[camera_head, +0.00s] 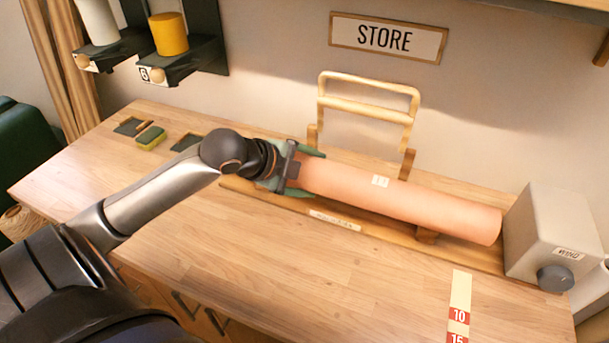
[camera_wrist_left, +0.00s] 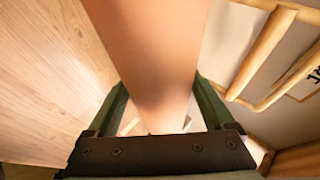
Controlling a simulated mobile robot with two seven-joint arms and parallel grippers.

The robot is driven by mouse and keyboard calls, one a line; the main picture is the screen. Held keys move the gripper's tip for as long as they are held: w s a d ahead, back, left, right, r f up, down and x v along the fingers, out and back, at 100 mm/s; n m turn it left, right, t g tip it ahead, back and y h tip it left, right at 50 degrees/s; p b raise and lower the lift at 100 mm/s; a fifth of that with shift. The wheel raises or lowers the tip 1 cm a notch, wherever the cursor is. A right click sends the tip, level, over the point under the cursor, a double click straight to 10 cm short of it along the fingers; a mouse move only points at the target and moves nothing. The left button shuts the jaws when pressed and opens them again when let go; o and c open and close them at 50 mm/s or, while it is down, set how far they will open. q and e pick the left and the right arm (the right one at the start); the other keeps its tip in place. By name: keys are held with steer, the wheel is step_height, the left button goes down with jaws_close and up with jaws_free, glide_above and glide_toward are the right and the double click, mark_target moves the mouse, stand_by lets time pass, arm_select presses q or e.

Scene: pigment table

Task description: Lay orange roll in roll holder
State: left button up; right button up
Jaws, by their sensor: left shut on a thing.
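The orange roll (camera_head: 400,200) is a long salmon-orange cylinder with a small white label. It lies lengthwise over the wooden roll holder (camera_head: 330,213), its right end near the grey box. My left gripper (camera_head: 300,168) is shut on the roll's left end, with green fingers on either side of it. In the left wrist view the roll (camera_wrist_left: 150,60) runs away between the fingers of my left gripper (camera_wrist_left: 155,110). I cannot tell whether the roll rests fully on the holder's supports. My right gripper is not in view.
A grey box with a knob (camera_head: 550,235) stands at the holder's right end. A wooden frame (camera_head: 368,105) rises behind the roll. The front of the table (camera_head: 300,265) is clear, apart from a number strip (camera_head: 460,300).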

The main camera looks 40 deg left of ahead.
arm_select(q)
steer(key=w+f+b, duration=0.2)
steer(key=w+a+f+b, duration=0.1)
steer(key=w+f+b, duration=0.1)
steer(key=w, duration=0.1)
steer(key=w+a+f+b, duration=0.1)
steer(key=w+f+b, duration=0.1)
steer(key=w, duration=0.1)
steer(key=shift+w+f+b, duration=0.1)
steer(key=shift+w+b, duration=0.15)
steer(key=shift+b, duration=0.1)
steer(key=shift+f+b, duration=0.3)
steer(key=shift+f, duration=0.7)
steer(key=o, duration=1.3)
steer(key=shift+s+f, duration=0.15)
steer(key=shift+f, duration=0.05)
steer(key=v, duration=1.2)
steer(key=shift+s+r+b, duration=0.15)
steer(key=shift+r+b, duration=0.1)
steer(key=shift+b, duration=0.05)
